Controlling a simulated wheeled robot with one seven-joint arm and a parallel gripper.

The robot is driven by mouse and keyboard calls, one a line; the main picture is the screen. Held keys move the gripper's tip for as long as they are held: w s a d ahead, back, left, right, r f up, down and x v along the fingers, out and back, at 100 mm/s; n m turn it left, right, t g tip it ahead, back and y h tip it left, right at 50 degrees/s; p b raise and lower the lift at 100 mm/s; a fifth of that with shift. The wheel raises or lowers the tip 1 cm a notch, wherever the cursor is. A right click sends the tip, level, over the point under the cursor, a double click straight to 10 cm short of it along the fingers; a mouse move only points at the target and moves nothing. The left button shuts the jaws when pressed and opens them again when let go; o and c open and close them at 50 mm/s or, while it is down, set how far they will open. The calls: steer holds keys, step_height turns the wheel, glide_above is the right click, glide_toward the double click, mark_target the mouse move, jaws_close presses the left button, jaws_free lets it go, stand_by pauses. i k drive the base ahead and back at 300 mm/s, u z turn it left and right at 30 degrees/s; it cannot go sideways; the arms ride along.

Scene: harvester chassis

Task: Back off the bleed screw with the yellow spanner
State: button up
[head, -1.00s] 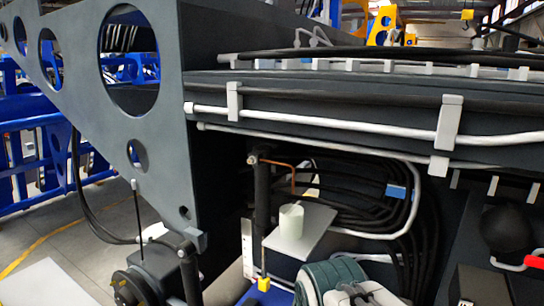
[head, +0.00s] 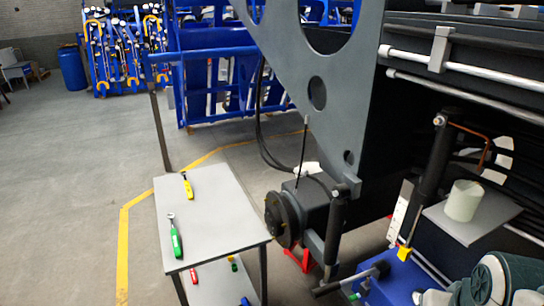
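A tool with a yellow handle (head: 187,185), which looks like the yellow spanner, lies near the far edge of a grey table (head: 215,215). A tool with a green handle (head: 176,240) lies nearer on the same top. I cannot make out the bleed screw. A black cylinder (head: 432,165) with a copper pipe (head: 484,150) at its upper end stands in the chassis bay at the right. My gripper is not in view; rounded green-and-white parts at the lower right appear to be my arm.
The chassis side plate (head: 350,100) and a black hub (head: 283,220) stand just right of the table. A white cylinder (head: 463,200) rests on a grey plate. Small tools, one red (head: 194,276), lie on the lower shelf. Floor to the left is clear.

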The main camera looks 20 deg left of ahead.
mark_target(189, 193)
steer(key=u, duration=1.7)
steer(key=i, duration=1.95)
steer(key=z, duration=0.2)
